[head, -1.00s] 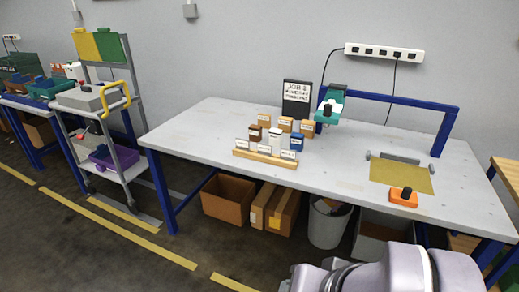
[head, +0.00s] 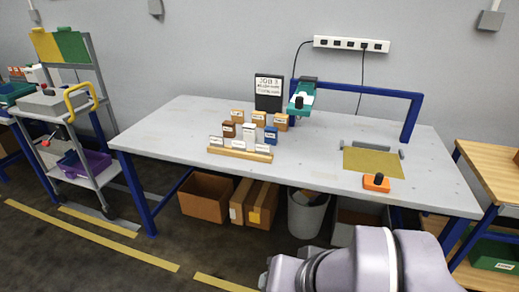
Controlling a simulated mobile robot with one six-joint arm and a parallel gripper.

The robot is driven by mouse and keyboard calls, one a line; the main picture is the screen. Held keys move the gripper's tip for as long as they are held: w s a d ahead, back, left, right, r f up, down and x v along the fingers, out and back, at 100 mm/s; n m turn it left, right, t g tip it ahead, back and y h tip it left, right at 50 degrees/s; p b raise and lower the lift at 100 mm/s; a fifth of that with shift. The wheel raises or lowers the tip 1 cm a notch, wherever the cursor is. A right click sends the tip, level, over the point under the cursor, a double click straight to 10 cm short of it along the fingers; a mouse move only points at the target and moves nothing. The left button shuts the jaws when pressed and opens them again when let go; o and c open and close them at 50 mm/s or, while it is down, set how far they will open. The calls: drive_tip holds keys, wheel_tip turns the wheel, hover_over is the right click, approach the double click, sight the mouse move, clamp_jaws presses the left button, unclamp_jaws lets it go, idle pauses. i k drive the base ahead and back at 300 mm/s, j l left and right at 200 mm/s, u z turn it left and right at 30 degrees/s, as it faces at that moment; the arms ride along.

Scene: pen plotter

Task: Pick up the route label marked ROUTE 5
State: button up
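Three small white labels stand in a wooden strip holder (head: 240,153) near the front left of the grey table. The left label (head: 216,141), middle label (head: 239,146) and right label (head: 262,149) carry print too small to read, so I cannot tell which is ROUTE 5. Several small blocks with white tags stand behind them, among them a brown block (head: 229,129), a white block (head: 249,131) and a blue block (head: 271,135). Part of my arm shows at the bottom right; my gripper is not in view.
A black job sign (head: 268,92) stands behind the blocks. A green plotter carriage (head: 301,98) hangs on a blue frame (head: 385,91). A tan sheet (head: 373,163) and an orange item (head: 376,183) lie at right. Boxes (head: 207,197) and a bin (head: 306,216) stand underneath. A trolley (head: 85,150) stands left.

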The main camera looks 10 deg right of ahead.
sight(262, 148)
drive_tip(key=i+z, duration=0.15)
drive_tip(key=i, duration=0.5)
drive_tip(key=i+j+z, duration=0.1)
drive_tip(key=i, duration=0.5)
drive_tip(key=i+j+z, duration=0.15)
drive_tip(key=i, duration=0.5)
